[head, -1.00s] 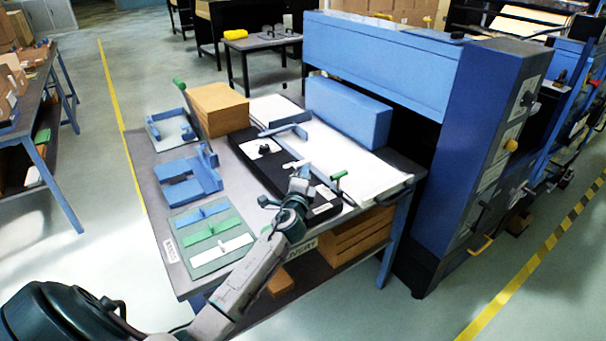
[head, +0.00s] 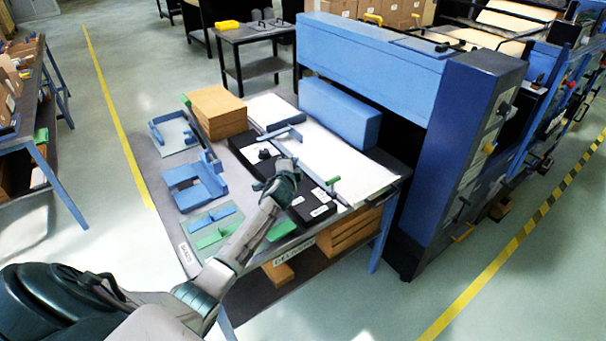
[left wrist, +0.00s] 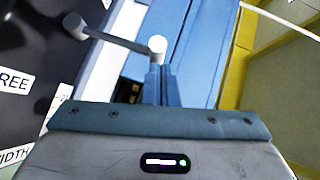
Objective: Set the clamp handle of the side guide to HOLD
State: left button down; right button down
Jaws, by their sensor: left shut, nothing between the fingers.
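In the head view my left gripper (head: 286,170) is over the black guide base (head: 241,143) and hides the handle. The blue side guide (head: 279,132) lies beyond it. My right gripper is out of view.
A green-tipped lever (head: 332,182) stands right of my gripper. A tall blue machine (head: 462,160) borders the table's right.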

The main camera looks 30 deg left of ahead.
pick_arm(q)
jog(key=a, duration=0.1)
jog(key=w+a, duration=0.1)
jog(key=a, duration=0.1)
jog(key=shift+w+a+r, duration=0.2)
jog(key=shift+w+a, duration=0.1)
jog(key=shift+w+a+f+b, duration=0.2)
jog(key=shift+w+a+b, duration=0.15)
jog(key=shift+a, duration=0.5)
jog(key=shift+w+a+f+b, duration=0.2)
jog(key=shift+w+a, duration=0.1)
jog(key=shift+a, duration=0.5)
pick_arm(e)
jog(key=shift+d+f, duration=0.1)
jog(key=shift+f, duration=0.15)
